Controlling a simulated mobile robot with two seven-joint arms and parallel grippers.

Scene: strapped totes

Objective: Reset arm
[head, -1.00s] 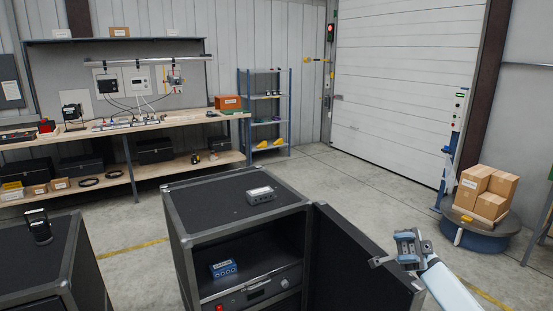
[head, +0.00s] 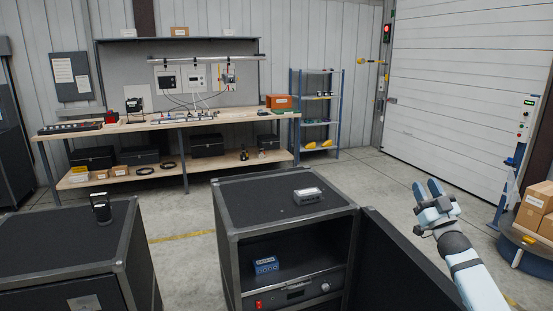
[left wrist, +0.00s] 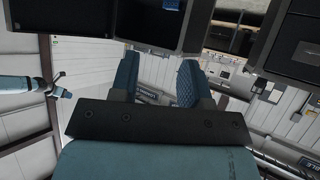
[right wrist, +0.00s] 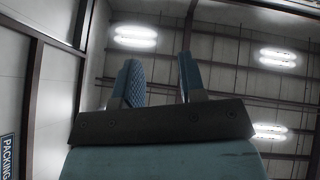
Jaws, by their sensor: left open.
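My right gripper (head: 428,187) is raised at the right of the head view, beside the open door of the middle black case, with its fingers pointing up. It is open and empty; the right wrist view (right wrist: 160,80) shows a gap between its fingers, with only ceiling lights and wall behind. My left gripper (left wrist: 158,78) shows in the left wrist view, open with nothing between its fingers. It is outside the head view.
The middle black case (head: 262,205) has a grey device (head: 308,195) on top and a blue box (head: 265,265) inside. Its door (head: 400,265) stands open. Another case (head: 60,235) holds a black handled item (head: 101,208). A workbench (head: 170,124) and shelf (head: 316,110) stand behind. Cartons (head: 535,210) are at right.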

